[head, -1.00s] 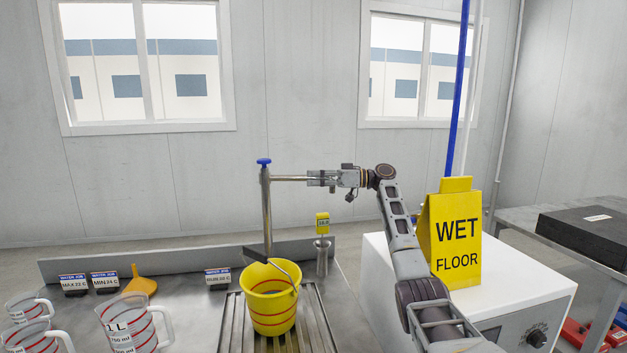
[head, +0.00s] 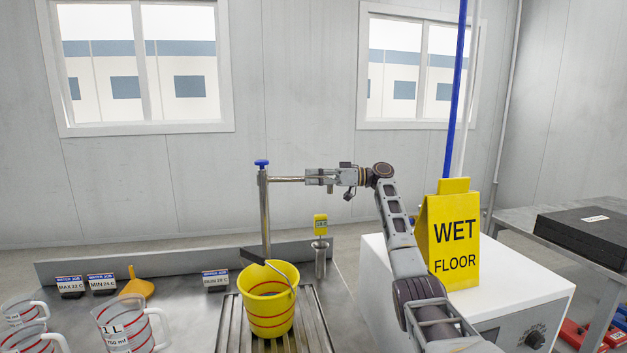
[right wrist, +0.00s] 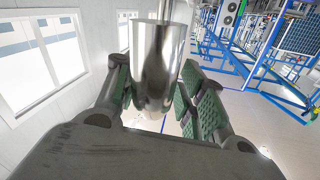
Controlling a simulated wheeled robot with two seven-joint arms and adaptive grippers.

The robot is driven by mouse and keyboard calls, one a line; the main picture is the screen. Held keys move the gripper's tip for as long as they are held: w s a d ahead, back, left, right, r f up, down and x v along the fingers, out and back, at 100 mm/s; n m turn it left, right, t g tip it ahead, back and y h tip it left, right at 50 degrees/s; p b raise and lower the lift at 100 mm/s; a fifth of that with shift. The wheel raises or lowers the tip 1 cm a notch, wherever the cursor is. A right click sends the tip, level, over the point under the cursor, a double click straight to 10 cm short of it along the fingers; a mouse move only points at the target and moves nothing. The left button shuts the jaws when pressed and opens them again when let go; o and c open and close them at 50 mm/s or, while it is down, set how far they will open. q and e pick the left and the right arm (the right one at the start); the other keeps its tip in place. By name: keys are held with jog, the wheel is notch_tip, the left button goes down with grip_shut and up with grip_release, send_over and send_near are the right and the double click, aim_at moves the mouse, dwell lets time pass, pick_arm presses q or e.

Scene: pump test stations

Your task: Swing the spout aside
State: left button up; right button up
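The metal spout (head: 285,179) runs level to the right from the top of an upright post (head: 265,215) with a blue knob (head: 262,162). It passes above and beyond the yellow bucket (head: 268,315). My right gripper (head: 314,177) is at the spout's free end, its arm coming in from the right. In the right wrist view the shiny spout end (right wrist: 157,75) sits between the green finger pads (right wrist: 158,95), which lie close along both sides, so the gripper looks shut on it. My left gripper is out of view.
Measuring jugs (head: 128,325), label cards and an orange funnel (head: 137,285) stand on the bench at left. A small yellow-tagged cylinder (head: 320,258) stands right of the bucket. A yellow wet floor sign (head: 450,240) stands on a white cabinet (head: 515,290) beside my right arm.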

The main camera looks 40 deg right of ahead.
jog(key=shift+r, duration=4.55)
jog(key=shift+f, duration=0.1)
